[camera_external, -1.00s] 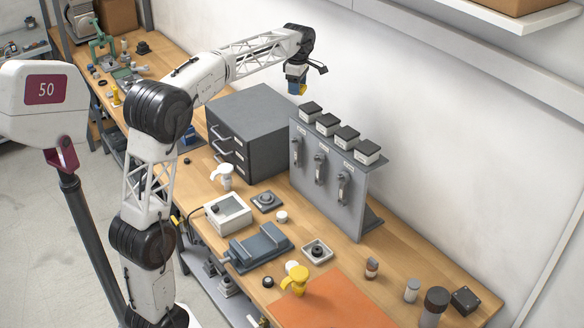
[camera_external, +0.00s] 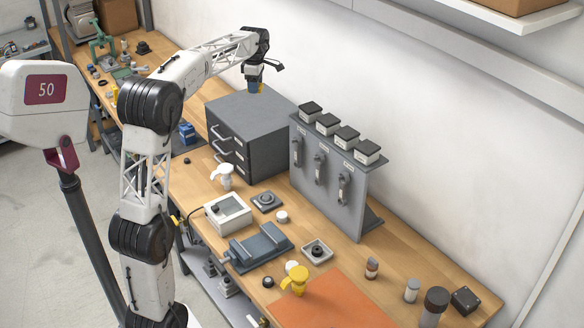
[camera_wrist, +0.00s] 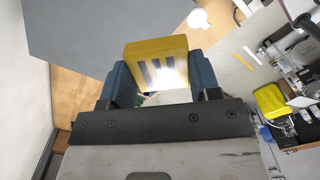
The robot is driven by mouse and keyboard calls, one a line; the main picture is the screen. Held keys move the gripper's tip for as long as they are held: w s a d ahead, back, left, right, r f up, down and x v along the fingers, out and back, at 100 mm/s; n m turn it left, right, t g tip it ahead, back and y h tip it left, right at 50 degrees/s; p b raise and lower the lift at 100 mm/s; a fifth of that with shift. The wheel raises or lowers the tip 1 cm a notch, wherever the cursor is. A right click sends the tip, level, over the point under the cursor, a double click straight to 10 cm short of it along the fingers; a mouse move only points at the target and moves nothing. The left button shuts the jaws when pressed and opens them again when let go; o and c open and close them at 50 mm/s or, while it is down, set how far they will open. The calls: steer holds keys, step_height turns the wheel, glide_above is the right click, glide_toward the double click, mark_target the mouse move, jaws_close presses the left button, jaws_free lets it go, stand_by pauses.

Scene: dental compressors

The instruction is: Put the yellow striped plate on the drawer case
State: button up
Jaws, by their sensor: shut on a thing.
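The yellow striped plate (camera_wrist: 155,62) shows in the wrist view between the two blue fingers of my gripper (camera_wrist: 152,85). It is yellow with dark stripes, and a bright glare covers part of it. My gripper is shut on it. In the external view my gripper (camera_external: 256,86) hangs over the top of the drawer case, and the plate is too small to make out there. The drawer case (camera_external: 236,118) is a dark grey box with handles on its front, standing on the bench. Its flat grey top (camera_wrist: 95,28) fills the upper left of the wrist view, beyond the plate.
A grey panel (camera_external: 330,185) with levers and several black-topped boxes stands right of the case. A white pump bottle (camera_external: 225,175) stands in front of it. A blue item (camera_external: 187,132) lies at its left. The case top looks clear.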

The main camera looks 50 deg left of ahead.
step_height(320, 180, down, 14)
steer(key=shift+r, duration=0.15)
steer(key=shift+w, duration=0.1)
glide_above(273, 112)
steer(key=shift+f, duration=0.7)
stand_by(0.5)
steer(key=shift+f, duration=0.15)
steer(key=shift+f, duration=1.65)
steer(key=shift+f, duration=0.1)
steer(key=o, duration=1)
